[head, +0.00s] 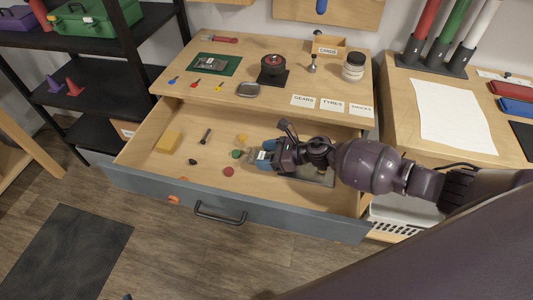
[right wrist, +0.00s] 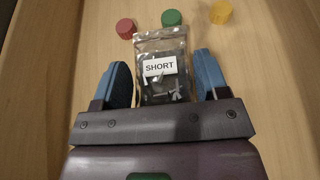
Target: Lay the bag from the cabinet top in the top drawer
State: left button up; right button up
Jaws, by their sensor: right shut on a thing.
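The drawer is pulled open below the cabinet top (head: 230,60). I cannot tell whether the bag touches the drawer floor.
The drawer holds a yellow block (head: 169,142), a dark pin (head: 206,136), a red disc (head: 228,172), a green disc (head: 236,154) and other small pieces. The drawer's left part has bare floor. A jar (head: 353,66) and a black-based wheel (head: 273,66) stand on the cabinet top.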

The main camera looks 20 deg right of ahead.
jog(key=shift+f, duration=0.1)
jog(key=o, duration=0.9)
jog(key=shift+r+p, duration=0.45)
jog(key=shift+r, duration=0.15)
jog(key=shift+d+r+p, duration=0.1)
jog(key=shift+r+p, duration=0.2)
jog(key=shift+r, duration=0.05)
jog(key=v, duration=1)
jog(key=shift+s+d+f, duration=0.15)
jog(key=shift+s+f, duration=0.05)
jog(key=shift+s, duration=0.05)
jog(key=shift+s+d+r, duration=0.2)
jog(key=shift+s+d, duration=0.05)
jog(key=shift+d, duration=0.15)
pick_arm(q)
jog(key=shift+w+r, duration=0.15)
jog(key=shift+r, duration=0.5)
pick_arm(e)
jog(key=shift+d, duration=0.1)
